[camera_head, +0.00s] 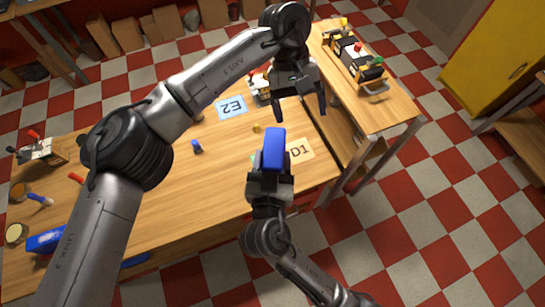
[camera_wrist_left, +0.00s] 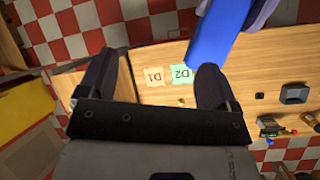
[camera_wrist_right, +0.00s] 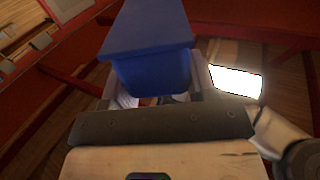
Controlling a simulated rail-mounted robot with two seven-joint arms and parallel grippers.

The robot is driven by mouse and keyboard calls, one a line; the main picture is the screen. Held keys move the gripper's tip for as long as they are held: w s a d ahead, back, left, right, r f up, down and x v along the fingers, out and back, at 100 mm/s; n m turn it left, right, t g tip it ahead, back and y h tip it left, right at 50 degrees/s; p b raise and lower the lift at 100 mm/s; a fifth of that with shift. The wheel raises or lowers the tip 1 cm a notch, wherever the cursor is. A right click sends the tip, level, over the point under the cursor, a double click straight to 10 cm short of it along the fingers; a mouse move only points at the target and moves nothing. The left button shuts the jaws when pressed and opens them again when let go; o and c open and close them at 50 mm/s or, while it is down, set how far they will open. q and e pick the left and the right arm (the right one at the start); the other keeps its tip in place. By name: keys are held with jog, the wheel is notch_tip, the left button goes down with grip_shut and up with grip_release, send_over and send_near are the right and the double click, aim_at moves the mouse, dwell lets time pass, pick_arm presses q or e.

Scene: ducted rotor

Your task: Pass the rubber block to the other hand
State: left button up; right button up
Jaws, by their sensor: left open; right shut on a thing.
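The blue rubber block (camera_head: 273,147) is held upright in my right gripper (camera_head: 269,172), above the table's right end. It fills the middle of the right wrist view (camera_wrist_right: 150,52), between the fingers. In the left wrist view the block (camera_wrist_left: 216,38) shows at the top, overlapping the right finger's side of the picture. My left gripper (camera_head: 300,112) is open and empty, above and to the right of the block in the head view. Its two fingers are spread apart in the left wrist view (camera_wrist_left: 157,66). It does not grip the block.
The wooden table (camera_head: 165,215) carries an E2 card (camera_head: 231,108), a D1 card (camera_head: 300,150), a small blue piece (camera_head: 197,147) and a clamp-like device (camera_head: 35,149). A side bench (camera_head: 395,112) holds a tool rack (camera_head: 355,55). A yellow cabinet (camera_head: 495,55) stands at the right.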

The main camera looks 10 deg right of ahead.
pick_arm(q)
jog(key=s+d+r+n+g+h, duration=0.1)
jog(key=s+d+n+g+h, duration=0.25)
jog(key=d+n+h, duration=0.6)
jog(key=w+a+r+n+t+h, duration=0.45)
jog(key=a+n+t+h, duration=0.35)
jog(key=n+h, duration=0.45)
jog(key=w+a+f+n+t+y, duration=0.3)
jog(key=a+n+t, duration=0.2)
jog(key=n+t, duration=0.5)
jog(key=w+a+f+n+t+y, duration=0.35)
jog(key=n+t, duration=0.45)
jog(key=n, duration=0.4)
jog(key=s+a+f+n+y, duration=0.4)
jog(key=a+f+n+y, duration=0.9)
jog(key=f+n, duration=0.3)
jog(key=s+a+f+n+g+y, duration=0.1)
jog(key=s+a+f+n+g, duration=0.2)
jog(key=s, duration=0.8)
jog(key=s+a+f+n+g+y, duration=0.2)
jog(key=s+a+f+n+g, duration=0.2)
jog(key=s, duration=0.7)
jog(key=s+a+f+n+g+y, duration=0.1)
jog(key=s+a+f+n+g, duration=0.3)
jog(key=s, duration=0.7)
jog(key=shift+s+a+g, duration=0.35)
jog(key=shift+a+g, duration=0.1)
jog(key=shift+g, duration=0.7)
